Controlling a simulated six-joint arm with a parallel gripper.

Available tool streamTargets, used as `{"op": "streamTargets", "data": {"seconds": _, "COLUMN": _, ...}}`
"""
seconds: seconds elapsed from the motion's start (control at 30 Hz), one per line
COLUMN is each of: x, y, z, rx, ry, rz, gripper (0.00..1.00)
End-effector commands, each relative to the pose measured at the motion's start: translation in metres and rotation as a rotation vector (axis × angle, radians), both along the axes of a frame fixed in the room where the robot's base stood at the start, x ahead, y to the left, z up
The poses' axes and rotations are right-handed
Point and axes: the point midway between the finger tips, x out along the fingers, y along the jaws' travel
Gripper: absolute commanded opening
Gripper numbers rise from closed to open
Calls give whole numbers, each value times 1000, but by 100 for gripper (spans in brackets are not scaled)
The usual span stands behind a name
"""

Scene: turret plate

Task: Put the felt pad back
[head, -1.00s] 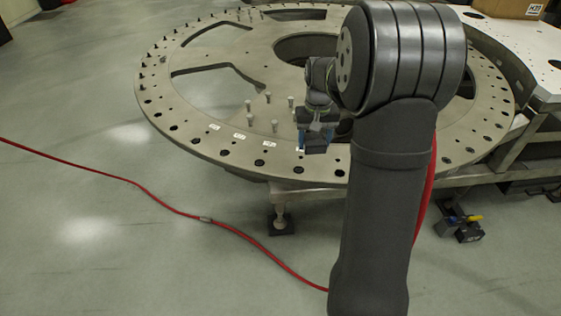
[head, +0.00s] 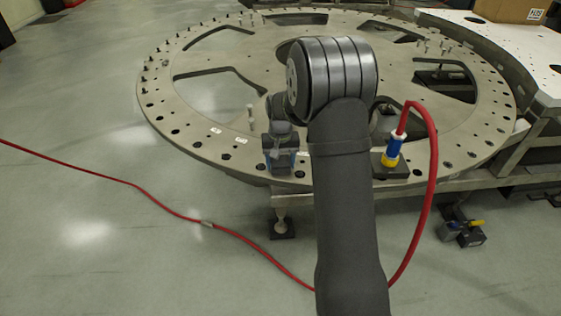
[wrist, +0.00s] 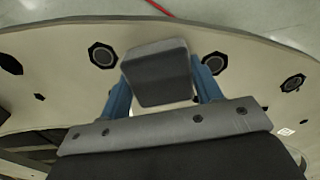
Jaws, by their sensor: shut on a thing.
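My gripper (head: 282,158) is over the near rim of the large round plate (head: 225,155), left of my arm's upright link. Its blue fingers are shut on a dark grey block, which I take to be the felt pad (head: 281,167). In the wrist view, the felt pad (wrist: 160,82) sits between the two blue fingers of my gripper (wrist: 163,78), with a lighter grey face toward the top. The plate (wrist: 60,62) shows beyond it, with dark holes on both sides. I cannot tell whether the pad touches the plate.
A pin (head: 251,116) stands behind my gripper. The hose also crosses the floor. Pale panels (head: 490,35) adjoin the plate at right.

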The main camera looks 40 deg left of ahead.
Motion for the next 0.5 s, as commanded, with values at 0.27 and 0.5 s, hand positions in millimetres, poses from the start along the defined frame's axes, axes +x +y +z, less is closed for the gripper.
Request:
{"op": "streamTargets", "data": {"seconds": 0.27, "x": 0, "y": 0, "z": -1, "rx": 0, "ry": 0, "rz": 0, "gripper": 37}}
{"op": "streamTargets", "data": {"seconds": 0.5, "x": 0, "y": 0, "z": -3, "rx": 0, "ry": 0, "rz": 0, "gripper": 80}}
